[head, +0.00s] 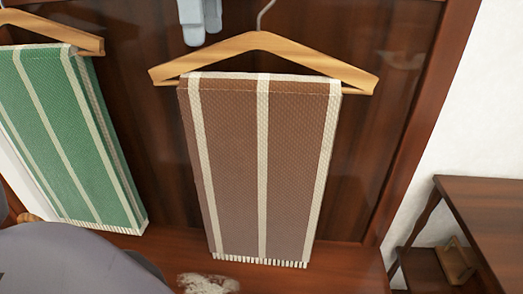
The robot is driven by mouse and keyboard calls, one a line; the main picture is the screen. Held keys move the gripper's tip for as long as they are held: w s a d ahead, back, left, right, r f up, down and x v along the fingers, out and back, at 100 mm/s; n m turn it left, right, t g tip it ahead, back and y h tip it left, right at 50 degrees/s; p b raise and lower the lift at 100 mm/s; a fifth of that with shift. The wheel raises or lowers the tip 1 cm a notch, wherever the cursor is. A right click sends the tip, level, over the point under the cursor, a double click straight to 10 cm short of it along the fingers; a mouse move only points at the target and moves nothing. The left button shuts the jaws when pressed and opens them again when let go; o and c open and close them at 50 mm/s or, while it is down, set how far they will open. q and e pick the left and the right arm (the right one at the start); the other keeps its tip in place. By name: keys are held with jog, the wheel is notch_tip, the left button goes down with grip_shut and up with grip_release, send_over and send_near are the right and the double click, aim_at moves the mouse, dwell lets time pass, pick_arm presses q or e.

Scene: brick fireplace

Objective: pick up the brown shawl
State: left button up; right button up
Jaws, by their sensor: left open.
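The brown shawl (235,180) has cream stripes and a short pale fringe. It hangs folded over the bar of a wooden hanger (262,45) in the middle of the view, its lower end close to the wooden base. My right gripper is not in view.
A green striped shawl (75,140) hangs on another wooden hanger (50,32) at the left. Dark wood panelling (385,120) stands behind. A small wooden table (490,215) is at the right. A whitish patch (208,283) lies at the bottom.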

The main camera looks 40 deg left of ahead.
aim_at(208, 64)
pick_arm(q)
jog(key=shift+w+f, duration=0.15)
notch_tip(208, 64, down, 2)
jog(key=shift+f, duration=2.4)
jog(key=shift+r, duration=0.1)
grip_shut()
